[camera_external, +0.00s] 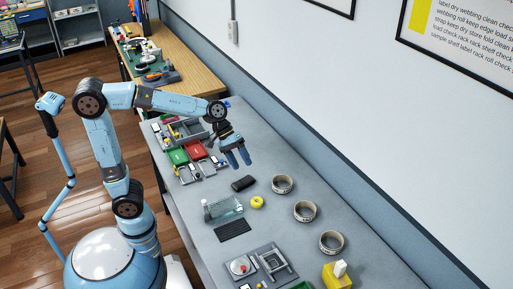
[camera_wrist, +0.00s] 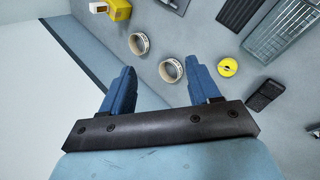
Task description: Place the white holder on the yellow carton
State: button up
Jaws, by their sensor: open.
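The yellow carton (camera_external: 336,282) stands near the bottom edge of the external view. The small white holder (camera_external: 340,268) shows at its top. In the wrist view the carton (camera_wrist: 120,11) is at the top, with the white holder (camera_wrist: 98,7) just left of it. I cannot tell whether the holder rests on the carton or stands close behind it. My gripper (camera_external: 239,160) is open and empty above the bench, far from both. Its two blue fingers also show spread in the wrist view (camera_wrist: 163,78).
Rolls of tape (camera_external: 305,211) stand along the wall side between my gripper and the carton. A black block (camera_external: 243,183), a yellow ring (camera_external: 257,202), a clear box (camera_external: 222,210) and a grey fixture (camera_external: 272,264) also lie on the grey bench. Trays (camera_external: 185,135) crowd the far end.

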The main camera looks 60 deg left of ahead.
jog(key=s+a+f+m+t+y, duration=0.3)
jog(key=s+a+m+y, duration=0.3)
jog(key=s+a, duration=1.4)
jog(key=shift+s+a+m+y, duration=0.3)
jog(key=shift+a+y, duration=0.3)
jog(key=shift+a, duration=0.45)
